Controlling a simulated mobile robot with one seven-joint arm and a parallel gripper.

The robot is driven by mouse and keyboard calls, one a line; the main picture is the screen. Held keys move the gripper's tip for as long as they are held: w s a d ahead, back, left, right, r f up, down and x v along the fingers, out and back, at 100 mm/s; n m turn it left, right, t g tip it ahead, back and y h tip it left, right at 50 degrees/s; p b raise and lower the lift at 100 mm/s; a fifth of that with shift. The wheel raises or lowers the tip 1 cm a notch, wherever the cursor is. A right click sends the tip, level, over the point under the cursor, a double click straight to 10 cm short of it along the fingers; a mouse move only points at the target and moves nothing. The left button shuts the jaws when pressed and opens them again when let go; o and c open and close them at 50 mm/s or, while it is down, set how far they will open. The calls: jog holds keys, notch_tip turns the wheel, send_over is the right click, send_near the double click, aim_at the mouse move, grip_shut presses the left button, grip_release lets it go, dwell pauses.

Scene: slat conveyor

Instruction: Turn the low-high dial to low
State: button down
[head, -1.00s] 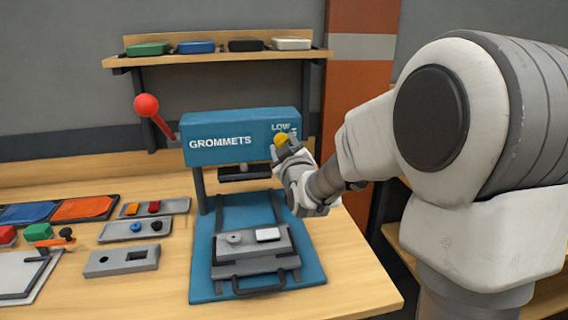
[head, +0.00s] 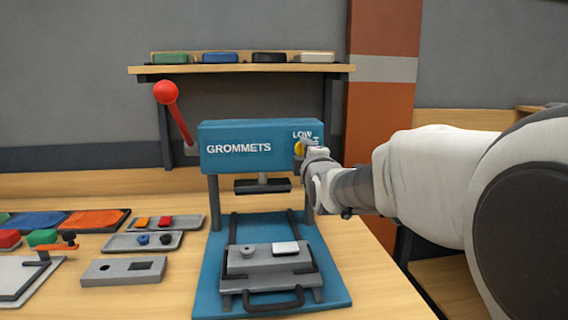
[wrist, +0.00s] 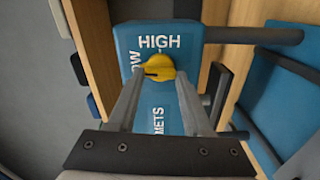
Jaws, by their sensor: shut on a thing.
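The yellow dial (head: 298,149) is on the right end of the front of the blue press head marked GROMMETS. My gripper (head: 305,150) reaches it from the right and hides part of it and of the HIGH label. In the wrist view the dial (wrist: 160,68) sits between my two fingertips (wrist: 161,78), and the gripper is shut on it. The HIGH label (wrist: 160,41) stands above the dial there.
The blue press (head: 224,147) has a red-knobbed lever (head: 166,93) at its left. A grey fixture with a black handle (head: 273,302) sits on its base. Small trays (head: 120,242) lie left of it. A shelf (head: 240,69) hangs behind.

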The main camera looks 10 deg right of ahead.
jog(key=shift+n+b, duration=0.35)
jog(key=shift+n, duration=0.15)
jog(key=shift+r, duration=0.1)
jog(key=shift+c, duration=1.6)
grip_release()
jog(key=s+p, duration=0.1)
jog(key=s, duration=1.6)
jog(key=shift+s, duration=0.2)
